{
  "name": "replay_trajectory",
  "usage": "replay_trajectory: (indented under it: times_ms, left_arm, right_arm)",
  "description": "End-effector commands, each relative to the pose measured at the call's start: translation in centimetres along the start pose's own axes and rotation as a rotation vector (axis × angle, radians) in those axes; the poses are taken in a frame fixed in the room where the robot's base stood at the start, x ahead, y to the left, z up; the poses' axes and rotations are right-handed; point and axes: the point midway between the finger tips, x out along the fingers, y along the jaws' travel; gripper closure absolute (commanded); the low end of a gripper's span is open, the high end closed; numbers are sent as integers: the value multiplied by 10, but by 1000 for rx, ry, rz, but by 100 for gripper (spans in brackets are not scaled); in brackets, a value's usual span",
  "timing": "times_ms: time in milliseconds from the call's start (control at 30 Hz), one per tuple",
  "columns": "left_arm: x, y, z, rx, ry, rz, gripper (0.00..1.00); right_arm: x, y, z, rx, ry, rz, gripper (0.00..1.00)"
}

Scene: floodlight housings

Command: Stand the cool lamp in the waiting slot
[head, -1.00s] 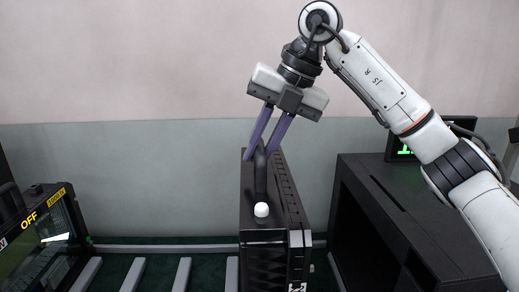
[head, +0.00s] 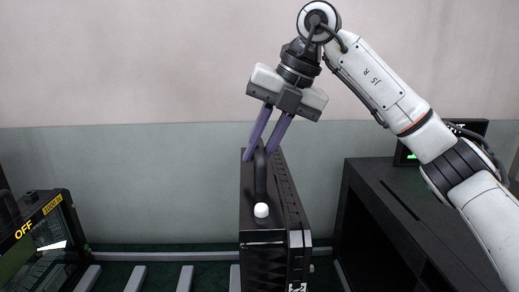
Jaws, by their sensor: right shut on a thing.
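A tall black lamp housing (head: 262,225) stands upright in the middle of the head view, with ribbed sides, a dark handle on top and a white knob (head: 261,210). My right gripper (head: 258,156) comes down from above and is shut on its handle. The housing's lower end is cut off by the picture edge, so I cannot tell what it rests on. Grey divider bars (head: 185,279) with dark green gaps between them lie to its left; the gaps I see are empty. My left gripper is not in view.
Another black lamp (head: 55,235) with a yellow "OFF" label stands at the far left. A large open-fronted black cabinet (head: 375,180) stands to the right, with a dark display (head: 470,130) behind it, partly hidden by my right arm. A grey rail runs along the wall.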

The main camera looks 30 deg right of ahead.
Motion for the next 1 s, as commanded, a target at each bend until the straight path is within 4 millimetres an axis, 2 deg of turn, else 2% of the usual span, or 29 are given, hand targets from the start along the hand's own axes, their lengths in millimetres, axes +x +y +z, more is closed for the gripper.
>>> replay_trajectory:
  times_ms: [67, 600, 1000]
  left_arm:
    - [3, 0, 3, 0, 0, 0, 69]
    - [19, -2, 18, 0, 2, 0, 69]
    - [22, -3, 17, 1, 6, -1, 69]
  right_arm:
    - [-1, 1, 0, -2, -10, 14, 100]
    - [31, -12, -4, -2, -11, 15, 100]
    - [36, -14, -5, -2, -11, 15, 100]
